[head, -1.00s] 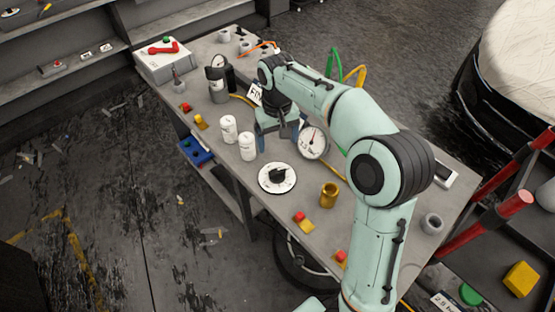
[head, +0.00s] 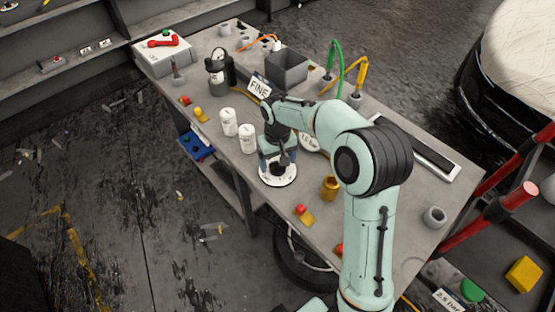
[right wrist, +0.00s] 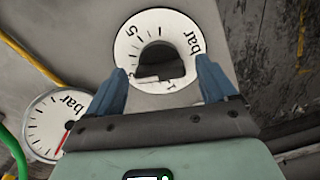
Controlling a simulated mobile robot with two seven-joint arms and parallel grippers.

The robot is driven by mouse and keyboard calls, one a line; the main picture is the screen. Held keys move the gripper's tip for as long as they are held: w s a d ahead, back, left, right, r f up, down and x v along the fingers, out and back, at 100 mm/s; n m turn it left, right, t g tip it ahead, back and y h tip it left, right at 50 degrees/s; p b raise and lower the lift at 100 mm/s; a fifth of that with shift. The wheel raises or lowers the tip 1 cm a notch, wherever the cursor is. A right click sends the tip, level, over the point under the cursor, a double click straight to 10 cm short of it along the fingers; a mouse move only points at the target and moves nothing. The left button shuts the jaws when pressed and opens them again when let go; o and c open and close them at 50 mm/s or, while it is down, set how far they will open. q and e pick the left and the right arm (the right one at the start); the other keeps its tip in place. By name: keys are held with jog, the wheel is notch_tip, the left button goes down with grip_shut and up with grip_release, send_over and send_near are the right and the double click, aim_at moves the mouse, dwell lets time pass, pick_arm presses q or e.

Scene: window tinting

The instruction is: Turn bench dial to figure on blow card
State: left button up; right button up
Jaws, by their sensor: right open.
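The bench dial (head: 290,180) is a white disc with a black knob, lying flat on the bench. In the right wrist view the dial (right wrist: 129,48) shows tick marks, numerals and "bar" around the black knob (right wrist: 160,62). My right gripper (head: 277,161) is over the dial, and in the right wrist view its open blue fingers (right wrist: 161,68) stand on either side of the knob. Contact cannot be told. A card reading "FINE" (head: 260,87) stands on the bench. A card at the lower right (head: 449,302) appears to read "2.5 bar". My left gripper is not in view.
A round gauge (right wrist: 48,125) with a red needle lies beside the dial. Two white canisters (head: 229,122) stand left of it and a brass cup (head: 329,188) right. A grey bin (head: 287,72) and green and yellow hoses (head: 335,55) are behind.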

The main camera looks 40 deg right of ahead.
jog(key=c, duration=1.1)
jog(key=shift+o, duration=0.2)
jog(key=shift+n, duration=0.3)
jog(key=n, duration=0.5)
jog(key=shift+r+n+p, duration=0.1)
jog(key=shift+n+p, duration=0.2)
jog(key=shift+p, duration=0.1)
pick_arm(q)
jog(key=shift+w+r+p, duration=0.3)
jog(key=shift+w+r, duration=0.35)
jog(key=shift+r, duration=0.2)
pick_arm(e)
jog(key=n, duration=0.5)
jog(key=shift+n, duration=0.4)
jog(key=o, duration=1.1)
jog(key=shift+c, duration=0.2)
